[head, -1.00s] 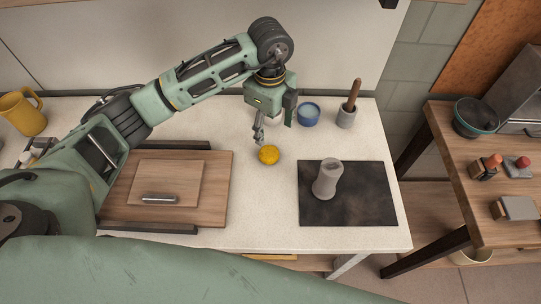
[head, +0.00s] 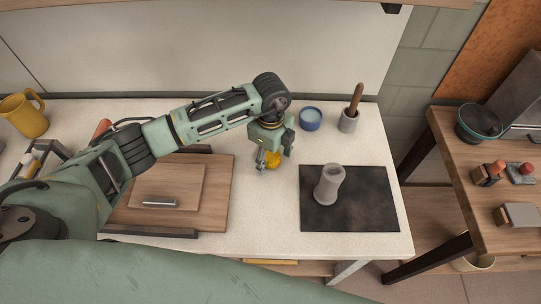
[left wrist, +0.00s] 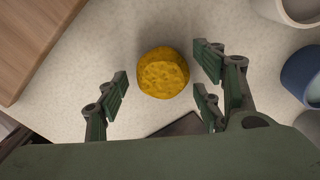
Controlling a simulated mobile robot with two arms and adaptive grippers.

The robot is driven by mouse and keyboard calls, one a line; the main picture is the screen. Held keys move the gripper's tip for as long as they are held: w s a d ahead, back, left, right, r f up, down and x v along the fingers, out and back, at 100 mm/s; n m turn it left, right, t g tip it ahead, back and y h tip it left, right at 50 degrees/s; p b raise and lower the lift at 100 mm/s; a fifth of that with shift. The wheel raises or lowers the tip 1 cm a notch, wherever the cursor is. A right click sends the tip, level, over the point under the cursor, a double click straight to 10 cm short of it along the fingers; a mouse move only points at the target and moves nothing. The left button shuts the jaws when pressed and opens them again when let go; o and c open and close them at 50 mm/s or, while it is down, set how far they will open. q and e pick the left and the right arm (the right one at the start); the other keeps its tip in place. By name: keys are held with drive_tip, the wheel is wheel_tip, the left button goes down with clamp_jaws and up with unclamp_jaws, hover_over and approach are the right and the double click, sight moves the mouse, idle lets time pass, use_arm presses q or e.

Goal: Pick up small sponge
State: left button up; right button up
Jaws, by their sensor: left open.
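The small sponge (head: 272,162) is a round yellow piece on the pale countertop, between the wooden board and the dark mat. In the head view my left gripper (head: 268,160) is right over it and hides part of it. In the left wrist view the sponge (left wrist: 163,73) lies near the top middle, beyond and between the open fingers of my left gripper (left wrist: 163,88). The fingers are apart and I see no contact with the sponge. My right gripper is not in view.
A grey vase (head: 328,184) stands on a dark mat (head: 375,205) at right. A blue cup (head: 310,119) and a grey pot with a wooden handle (head: 349,121) stand behind. Countertop in front is clear.

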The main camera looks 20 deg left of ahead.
use_arm(q)
drive_tip(key=c, duration=1)
